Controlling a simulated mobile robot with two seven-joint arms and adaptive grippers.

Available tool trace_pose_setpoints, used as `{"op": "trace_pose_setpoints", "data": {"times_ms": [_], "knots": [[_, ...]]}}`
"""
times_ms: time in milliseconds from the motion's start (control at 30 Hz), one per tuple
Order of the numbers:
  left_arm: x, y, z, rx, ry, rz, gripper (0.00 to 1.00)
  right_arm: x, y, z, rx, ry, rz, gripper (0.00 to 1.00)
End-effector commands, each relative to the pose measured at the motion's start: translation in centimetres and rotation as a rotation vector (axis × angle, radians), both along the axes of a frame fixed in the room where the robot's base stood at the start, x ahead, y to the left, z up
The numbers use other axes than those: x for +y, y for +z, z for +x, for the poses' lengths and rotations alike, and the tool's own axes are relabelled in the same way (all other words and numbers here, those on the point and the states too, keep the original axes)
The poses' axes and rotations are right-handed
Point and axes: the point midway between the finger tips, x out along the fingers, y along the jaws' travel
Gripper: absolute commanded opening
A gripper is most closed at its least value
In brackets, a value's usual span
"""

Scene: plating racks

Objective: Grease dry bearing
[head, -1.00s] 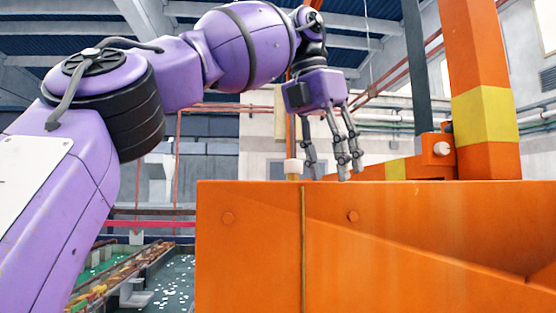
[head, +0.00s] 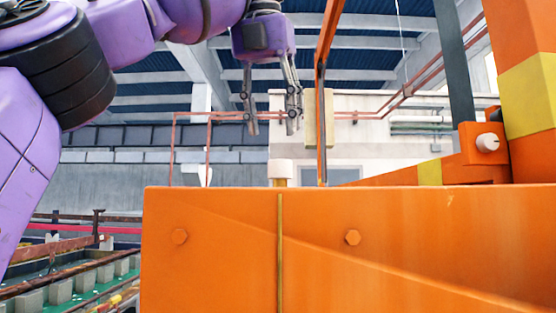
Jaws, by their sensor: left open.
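My left gripper (head: 272,129) hangs down from the purple arm at the top of the head view. Its dark grey fingers are apart with nothing between them. Below the fingertips, a white-capped fitting (head: 281,168) with a brass-coloured base stands at the top edge of an orange housing (head: 220,270). A gap shows between the fingers and the cap in the picture. A thin brass-coloured line (head: 280,250) runs down the housing's front below the fitting. A second whitish knob (head: 488,142) sits on an orange bracket at the right. I cannot tell which part is the dry bearing.
The orange housing fills the lower middle and right, with a bolt head (head: 353,237) on its front. An orange post with a yellow band (head: 540,95) rises at the right. Railings and grey blocks (head: 60,290) lie lower left.

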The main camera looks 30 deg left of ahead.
Motion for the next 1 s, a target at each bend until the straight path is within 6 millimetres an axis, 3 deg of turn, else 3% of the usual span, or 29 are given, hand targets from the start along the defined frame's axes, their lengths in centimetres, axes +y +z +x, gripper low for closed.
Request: {"op": "trace_pose_setpoints", "data": {"times_ms": [200, 500, 1000], "knots": [[0.2, -2.1, 0.9, 0.001, -0.004, -0.002, 0.46, 0.3, -0.4, -0.7, 0.014, 0.002, 0.003, 0.40], [0.4, -5.7, 2.3, 0.003, -0.004, 0.000, 0.46, 0.4, 0.2, 0.3, -0.006, 0.008, 0.003, 0.40], [0.5, -6.7, 2.7, -0.002, -0.001, 0.000, 0.45, 0.1, 0.1, 0.2, -0.005, 0.004, 0.000, 0.40]]}}
